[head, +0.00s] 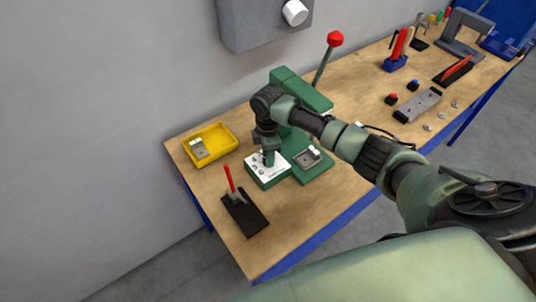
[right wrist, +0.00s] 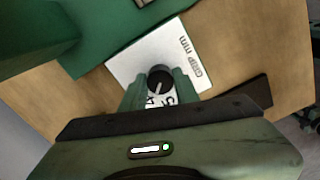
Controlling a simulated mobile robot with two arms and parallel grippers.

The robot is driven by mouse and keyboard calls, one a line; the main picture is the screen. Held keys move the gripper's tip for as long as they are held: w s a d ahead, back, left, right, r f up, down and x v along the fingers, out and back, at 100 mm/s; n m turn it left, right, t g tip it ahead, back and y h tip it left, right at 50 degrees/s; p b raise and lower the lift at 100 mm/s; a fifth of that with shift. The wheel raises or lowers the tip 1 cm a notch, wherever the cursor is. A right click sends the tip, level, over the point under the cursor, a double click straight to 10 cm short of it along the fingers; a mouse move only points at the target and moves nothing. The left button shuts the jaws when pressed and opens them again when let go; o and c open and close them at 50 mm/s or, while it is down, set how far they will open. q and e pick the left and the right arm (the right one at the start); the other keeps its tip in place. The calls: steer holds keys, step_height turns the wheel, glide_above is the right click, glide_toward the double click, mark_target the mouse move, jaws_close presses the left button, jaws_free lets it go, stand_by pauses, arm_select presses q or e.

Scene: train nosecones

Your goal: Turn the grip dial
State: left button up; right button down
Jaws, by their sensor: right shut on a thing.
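The grip dial (right wrist: 160,80) is a round black knob with a white pointer line, on a white panel (right wrist: 185,50) printed "GRIP mm" with numbers. In the head view the panel (head: 258,175) tops a green box beside the green press (head: 310,95). My right gripper (head: 268,160) points down over the panel and hides the dial there. In the right wrist view its two fingers (right wrist: 160,88) stand on either side of the dial, shut on it. The fingers cover part of the numbers. My left gripper is not in view.
A yellow tray (head: 228,130) holding a small grey part stands left of the press. A black base (head: 244,215) with a red-handled tool is at the front left. The press lever (head: 335,40) has a red knob. Several tools and fixtures fill the right end of the bench.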

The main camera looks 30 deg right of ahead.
steer(key=shift+w+r, duration=0.1)
steer(key=shift+r, duration=0.05)
stand_by(0.4)
steer(key=c, duration=1.1)
jaws_free()
steer(key=shift+o, duration=0.2)
step_height(320, 180, up, 7)
steer(key=shift+f+b, duration=0.1)
steer(key=shift+b, duration=1.05)
steer(key=shift+r, duration=0.45)
steer(key=shift+f, duration=0.1)
